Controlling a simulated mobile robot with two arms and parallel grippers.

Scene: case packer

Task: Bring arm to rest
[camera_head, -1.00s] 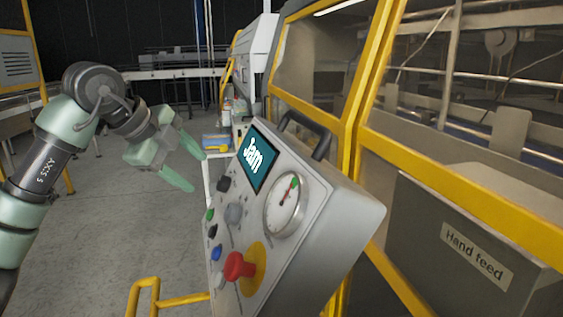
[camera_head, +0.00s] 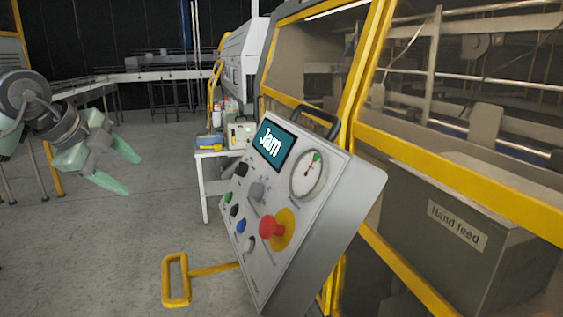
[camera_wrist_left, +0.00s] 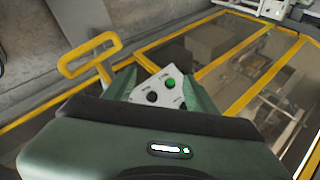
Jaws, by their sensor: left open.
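My left gripper (camera_head: 122,169) is open and empty at the left of the head view. Its green fingers point right, toward the control panel (camera_head: 312,226), with clear floor between them. The left arm comes in from the left edge. In the left wrist view the gripper body fills the lower part, and part of the panel (camera_wrist_left: 160,91) with its buttons shows beyond the fingers. The panel also has a gauge (camera_head: 309,175) and a red button (camera_head: 269,229) on yellow. My right gripper is not in view.
A yellow rail loop (camera_head: 176,280) sticks out low, left of the panel. The yellow-framed machine guard (camera_head: 450,183) and a grey "Hand feed" box (camera_head: 455,232) stand at the right. A small white table (camera_head: 205,190) with items stands behind the panel. Grey floor lies open at the left.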

